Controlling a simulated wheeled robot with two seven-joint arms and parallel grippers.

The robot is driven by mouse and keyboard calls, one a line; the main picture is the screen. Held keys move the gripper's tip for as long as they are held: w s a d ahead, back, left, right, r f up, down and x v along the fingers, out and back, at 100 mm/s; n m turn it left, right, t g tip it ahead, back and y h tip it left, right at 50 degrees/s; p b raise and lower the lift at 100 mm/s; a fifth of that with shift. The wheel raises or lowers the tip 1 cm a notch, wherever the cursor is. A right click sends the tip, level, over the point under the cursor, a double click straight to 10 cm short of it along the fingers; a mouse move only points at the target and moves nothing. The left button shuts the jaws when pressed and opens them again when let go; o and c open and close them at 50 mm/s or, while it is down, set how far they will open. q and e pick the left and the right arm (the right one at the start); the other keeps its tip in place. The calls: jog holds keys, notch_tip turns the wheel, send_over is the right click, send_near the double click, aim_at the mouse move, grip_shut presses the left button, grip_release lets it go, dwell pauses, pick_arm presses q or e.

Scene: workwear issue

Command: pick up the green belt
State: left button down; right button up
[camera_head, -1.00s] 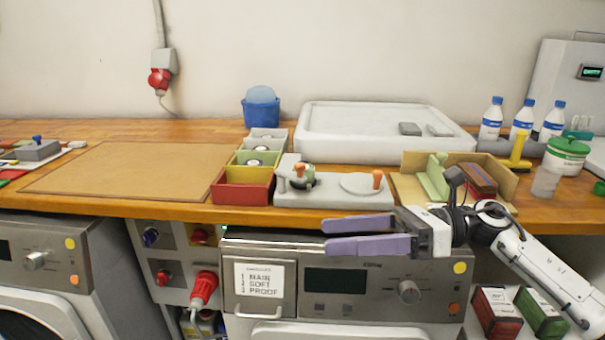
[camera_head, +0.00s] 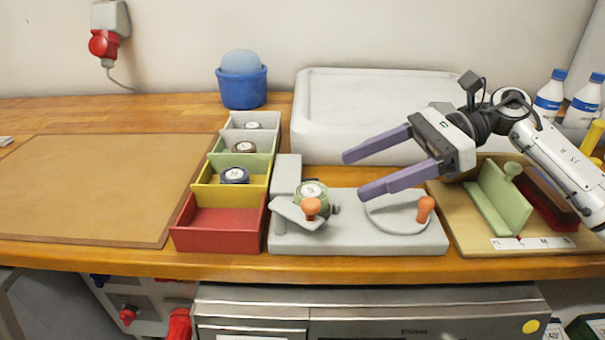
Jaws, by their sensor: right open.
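The green belt appears to be the pale green coil (camera_head: 312,190) with a light round top, seated in the left part of the grey fixture (camera_head: 360,243). An orange knob (camera_head: 311,208) stands in front of it and hides part of its side. My right gripper (camera_head: 354,176) is open and empty. Its two purple fingers point left, above the fixture, with the tips to the right of the coil and apart from it in the picture. My left gripper is out of view.
Left of the fixture, a stepped bin row has an empty red bin (camera_head: 218,242) and other bins holding coils. A white tray (camera_head: 325,110) stands behind. A wooden holder (camera_head: 465,238) with a green block (camera_head: 497,200) is right. The brown mat (camera_head: 90,190) is clear.

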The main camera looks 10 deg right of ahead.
aim_at(325, 190)
jog(key=x, duration=0.4)
jog(key=shift+s+a+r+p, duration=0.1)
jog(key=shift+s+a+p, duration=0.15)
jog(key=shift+p, duration=0.05)
jog(key=p+x, duration=0.1)
jog(key=x, duration=0.4)
jog(key=shift+s+d, duration=0.1)
jog(key=shift+s, duration=0.1)
jog(key=shift+a+f, duration=0.35)
jog(key=shift+f, duration=0.05)
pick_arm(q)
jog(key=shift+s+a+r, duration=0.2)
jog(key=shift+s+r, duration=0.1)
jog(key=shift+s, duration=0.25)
pick_arm(e)
jog(key=shift+w, duration=0.1)
jog(key=c, duration=1.2)
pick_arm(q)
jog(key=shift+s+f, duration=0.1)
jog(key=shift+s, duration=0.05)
pick_arm(e)
jog(key=shift+c, duration=0.2)
jog(key=shift+r, duration=0.1)
